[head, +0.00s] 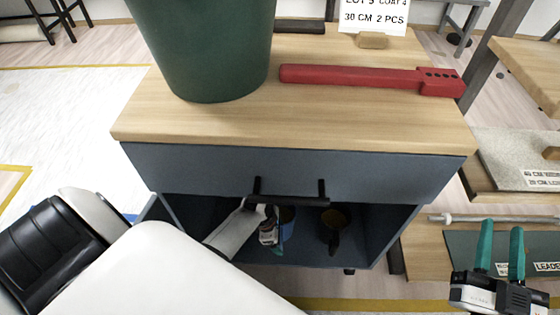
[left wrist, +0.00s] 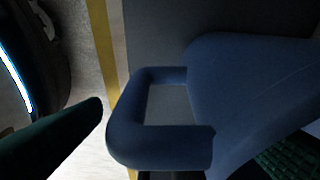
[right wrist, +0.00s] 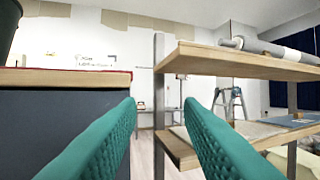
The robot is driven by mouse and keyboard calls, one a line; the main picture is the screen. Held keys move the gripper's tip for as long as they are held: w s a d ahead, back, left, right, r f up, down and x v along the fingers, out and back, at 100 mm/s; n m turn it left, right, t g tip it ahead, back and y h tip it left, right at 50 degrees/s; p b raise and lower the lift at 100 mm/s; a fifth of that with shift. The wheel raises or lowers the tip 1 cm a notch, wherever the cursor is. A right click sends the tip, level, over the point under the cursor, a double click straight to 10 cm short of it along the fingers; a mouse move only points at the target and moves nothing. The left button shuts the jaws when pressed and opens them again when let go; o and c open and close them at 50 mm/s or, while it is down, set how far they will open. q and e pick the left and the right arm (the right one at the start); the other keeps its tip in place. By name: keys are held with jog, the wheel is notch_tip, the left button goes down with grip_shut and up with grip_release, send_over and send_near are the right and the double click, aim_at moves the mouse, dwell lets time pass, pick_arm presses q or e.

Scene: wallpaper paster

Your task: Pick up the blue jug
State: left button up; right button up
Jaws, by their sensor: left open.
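The blue jug (head: 288,214) stands in the open shelf of the cabinet, mostly hidden behind my left gripper and the drawer handle. In the left wrist view its loop handle (left wrist: 128,122) and rounded body (left wrist: 245,95) are close up. My left gripper (head: 270,236) reaches into the shelf in front of the jug. It is open, with one green finger left of the handle and the other at lower right, partly hidden by the jug's body. My right gripper (head: 502,232) is open and empty, outside the cabinet on the right; its fingers also show in the right wrist view (right wrist: 165,110).
A dark pot-like vessel (head: 335,222) stands right of the jug in the shelf. The drawer handle (head: 288,197) overhangs the opening. A shelf rack (head: 500,190) stands at right.

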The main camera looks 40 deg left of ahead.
pick_arm(q)
jog(key=shift+w+d+f, duration=0.1)
jog(key=shift+d+f, duration=0.05)
jog(key=shift+f, duration=0.5)
jog(key=c, duration=1.6)
jog(key=shift+o, duration=0.2)
pick_arm(e)
jog(key=r+t, duration=0.1)
jog(key=s+r+t+y, duration=0.1)
jog(key=r, duration=0.1)
jog(key=shift+a, duration=0.1)
